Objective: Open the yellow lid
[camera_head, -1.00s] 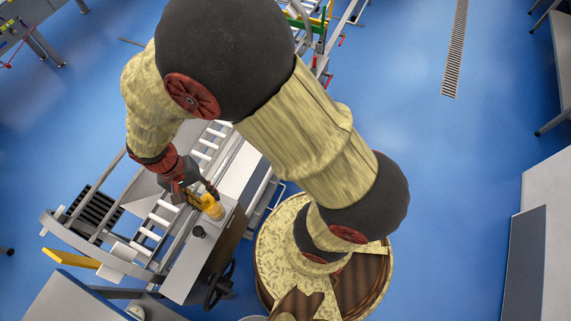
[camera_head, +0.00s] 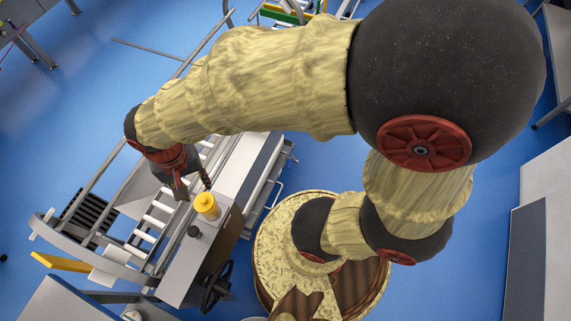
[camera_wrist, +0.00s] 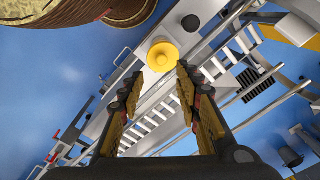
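The yellow lid (camera_head: 207,201) is a small round yellow cap on the light metal top of the machine beside the roller conveyor. It stands upright and looks closed, though its underside is hidden. In the wrist view the yellow lid (camera_wrist: 162,56) shows from above as a disc with a round raised centre, just beyond my fingertips. My gripper (camera_head: 192,188) is close to the upper left of the lid in the head view. In the wrist view my gripper (camera_wrist: 160,76) has its two fingers spread apart, with nothing between them.
A black knob (camera_head: 195,231) stands beside the lid, and it also shows in the wrist view (camera_wrist: 190,23). A black handwheel (camera_head: 217,287) is on the machine's side. Conveyor rollers (camera_head: 146,238) and curved metal rails (camera_head: 85,258) lie left of the lid.

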